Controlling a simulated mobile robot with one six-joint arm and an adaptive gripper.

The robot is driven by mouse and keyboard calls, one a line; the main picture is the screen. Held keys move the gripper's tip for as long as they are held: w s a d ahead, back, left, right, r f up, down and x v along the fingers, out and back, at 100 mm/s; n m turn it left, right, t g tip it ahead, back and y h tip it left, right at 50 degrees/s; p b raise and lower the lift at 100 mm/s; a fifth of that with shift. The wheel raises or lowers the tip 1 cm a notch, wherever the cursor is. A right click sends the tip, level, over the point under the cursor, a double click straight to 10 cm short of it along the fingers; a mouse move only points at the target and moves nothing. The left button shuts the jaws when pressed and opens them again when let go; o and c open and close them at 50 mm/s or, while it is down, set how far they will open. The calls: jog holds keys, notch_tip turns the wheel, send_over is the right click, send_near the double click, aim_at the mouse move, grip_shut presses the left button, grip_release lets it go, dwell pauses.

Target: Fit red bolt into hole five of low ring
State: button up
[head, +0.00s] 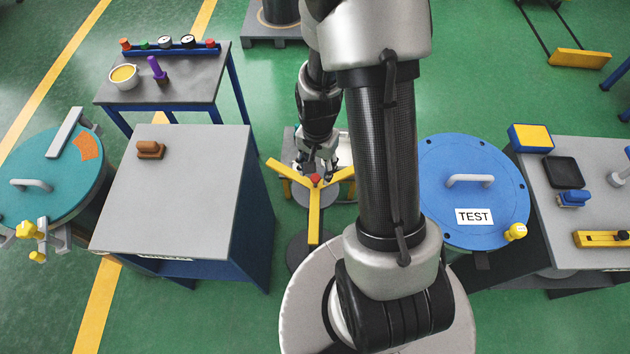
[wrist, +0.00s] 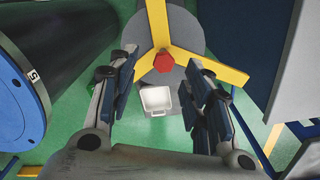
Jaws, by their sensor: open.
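A red hexagonal bolt head (head: 316,179) sits at the hub of a yellow three-armed stand (head: 314,215). In the wrist view the red bolt (wrist: 164,63) shows from above, between and slightly beyond my fingertips. My gripper (head: 317,170) is over the stand's hub, close to the bolt. In the wrist view my gripper (wrist: 158,62) is open, with a finger on each side of the bolt and a visible gap to each. I cannot tell its height over the bolt. The bolt's shank is hidden. I cannot identify the low ring or its hole five with certainty.
A blue flanged drum (head: 437,205) marked TEST stands to the right, with a teal-topped drum (head: 30,195) far left. A grey-topped cabinet (head: 185,200) is left of the stand. A white bin (wrist: 156,99) shows below the fingers. Green floor surrounds the stand.

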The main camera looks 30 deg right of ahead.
aim_at(315, 177)
jog(key=f+b, duration=0.1)
jog(key=f, duration=0.1)
jog(key=f+b, duration=0.1)
jog(key=f, duration=0.2)
jog(key=f+b, duration=0.1)
jog(key=f, duration=0.1)
jog(key=shift+w+f, duration=0.15)
jog(key=shift+w, duration=0.2)
grip_shut()
